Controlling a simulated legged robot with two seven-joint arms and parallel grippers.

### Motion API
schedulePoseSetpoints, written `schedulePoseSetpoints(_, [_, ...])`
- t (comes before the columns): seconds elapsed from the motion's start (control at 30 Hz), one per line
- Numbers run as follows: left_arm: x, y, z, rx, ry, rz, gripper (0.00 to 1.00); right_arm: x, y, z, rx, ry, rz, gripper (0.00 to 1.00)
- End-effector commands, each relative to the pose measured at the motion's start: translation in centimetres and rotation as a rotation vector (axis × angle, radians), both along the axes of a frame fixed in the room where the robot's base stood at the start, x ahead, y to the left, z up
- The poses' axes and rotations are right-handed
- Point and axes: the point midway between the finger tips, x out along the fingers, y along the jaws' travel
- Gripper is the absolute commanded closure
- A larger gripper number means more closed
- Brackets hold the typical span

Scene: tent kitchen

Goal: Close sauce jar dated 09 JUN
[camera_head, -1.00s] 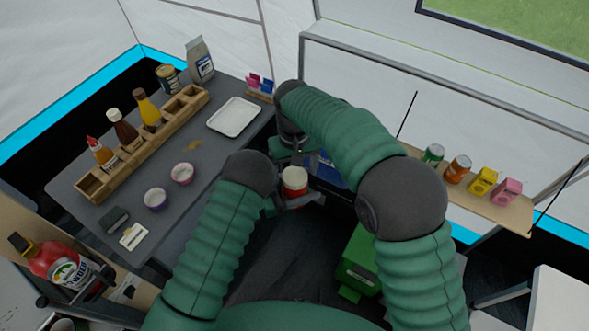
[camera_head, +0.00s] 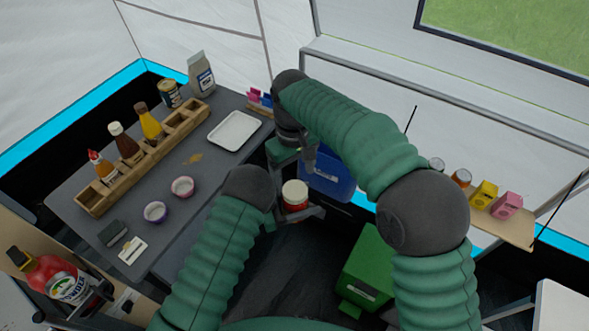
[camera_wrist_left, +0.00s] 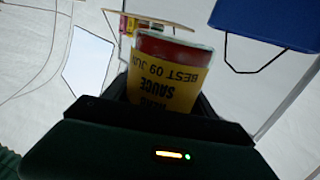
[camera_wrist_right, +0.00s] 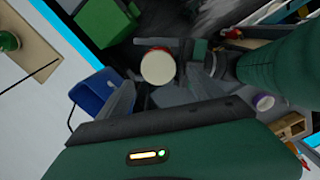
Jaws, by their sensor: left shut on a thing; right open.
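The sauce jar (camera_head: 295,195) has a pale round top and a red body. Its yellow label (camera_wrist_left: 163,82), upside down in the left wrist view, reads SAUCE and BEST 09 JUN. My left gripper (camera_head: 298,213) is shut on the jar and holds it up in front of the counter. My right gripper (camera_head: 300,158) is open and empty, apart from the jar. In the right wrist view the pale top (camera_wrist_right: 157,67) shows beyond its spread fingers (camera_wrist_right: 162,95). I cannot tell how tightly the top sits.
The dark counter (camera_head: 165,225) at left bears a wooden rack (camera_head: 140,160) with bottles, two small cups and a white tray (camera_head: 235,131). A blue bin (camera_head: 330,180) and green bin (camera_head: 367,265) stand below.

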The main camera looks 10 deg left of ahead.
Motion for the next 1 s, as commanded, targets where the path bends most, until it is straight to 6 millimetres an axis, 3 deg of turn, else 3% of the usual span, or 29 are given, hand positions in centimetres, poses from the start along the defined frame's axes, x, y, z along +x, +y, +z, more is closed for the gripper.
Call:
schedulePoseSetpoints(0.1, [0.0,0.0,0.1,-0.002,-0.002,0.0,1.0,0.2,-0.1,1.4,0.009,-0.001,0.245,0.23])
schedulePoseSetpoints(0.2, [0.0,0.0,0.1,-0.002,-0.002,0.0,1.0,0.3,-0.2,2.3,0.011,-0.005,0.379,0.23])
schedulePoseSetpoints(0.57, [0.0,0.0,0.1,-0.002,-0.002,0.0,1.0,0.3,-0.2,2.3,0.01,-0.007,0.418,0.23])
schedulePoseSetpoints(0.67, [0.0,0.0,0.1,-0.002,-0.002,0.0,1.0,0.3,-0.2,1.5,0.009,-0.004,0.417,0.23])
schedulePoseSetpoints(1.0, [0.0,0.0,0.1,-0.002,-0.002,0.0,1.0,0.2,-0.3,-4.0,0.009,-0.005,0.416,0.23])
